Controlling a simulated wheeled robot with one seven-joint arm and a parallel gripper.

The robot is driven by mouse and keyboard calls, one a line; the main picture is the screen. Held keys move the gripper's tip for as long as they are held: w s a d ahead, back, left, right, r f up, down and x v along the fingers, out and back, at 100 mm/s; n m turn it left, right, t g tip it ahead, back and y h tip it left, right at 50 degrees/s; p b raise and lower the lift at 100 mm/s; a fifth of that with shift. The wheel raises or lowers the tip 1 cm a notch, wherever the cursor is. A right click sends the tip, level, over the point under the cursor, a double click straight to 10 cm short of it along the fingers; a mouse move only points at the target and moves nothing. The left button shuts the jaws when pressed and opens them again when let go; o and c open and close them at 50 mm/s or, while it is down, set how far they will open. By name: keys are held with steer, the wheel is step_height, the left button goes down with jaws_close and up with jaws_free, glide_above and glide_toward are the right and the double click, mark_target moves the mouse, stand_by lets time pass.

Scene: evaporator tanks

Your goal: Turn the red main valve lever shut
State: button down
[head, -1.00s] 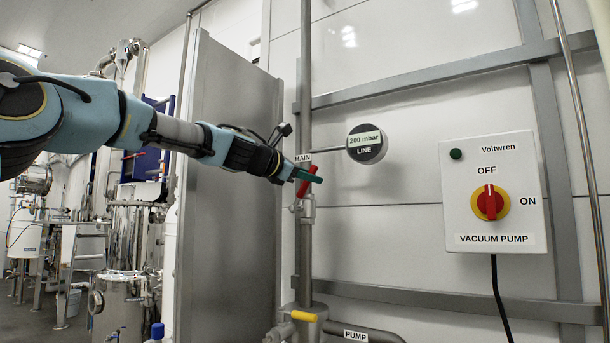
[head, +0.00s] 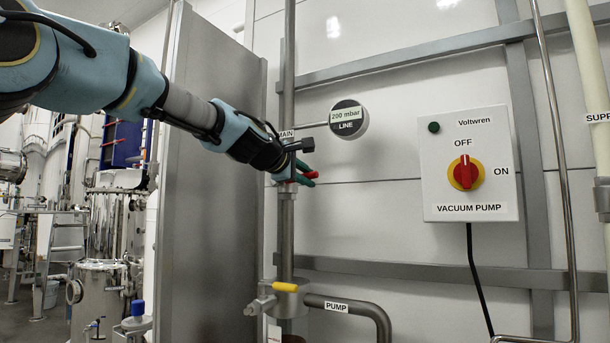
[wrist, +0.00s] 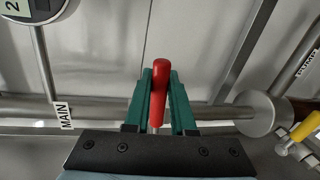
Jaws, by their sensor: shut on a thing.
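The red main valve lever (head: 311,176) sits on the vertical grey pipe (head: 287,235) below the MAIN label (head: 286,134). It points to the right, about square across the pipe. My gripper (head: 306,179) has green fingers and is shut on the lever. In the wrist view the lever (wrist: 161,80) lies between the two fingers of my gripper (wrist: 160,92), its rounded tip reaching slightly past them. The valve body is mostly hidden behind the gripper.
The round gauge (head: 347,119) reads 200 mbar. A yellow-handled valve (head: 285,287) and the PUMP pipe (head: 350,306) are below. A tall grey panel (head: 215,160) stands left of the pipe.

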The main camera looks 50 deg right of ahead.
steer(key=shift+s+f+m+b, duration=0.1)
steer(key=shift+f+m+b, duration=0.2)
steer(key=shift+f+m, duration=0.35)
steer(key=shift+f, duration=0.1)
steer(key=c, duration=0.8)
jaws_free()
steer(key=shift+o, duration=0.2)
steer(key=shift+a, duration=0.1)
steer(key=b+v, duration=0.6)
steer(key=v, duration=0.4)
steer(key=shift+s+a+b, duration=0.2)
steer(key=shift+b, duration=0.2)
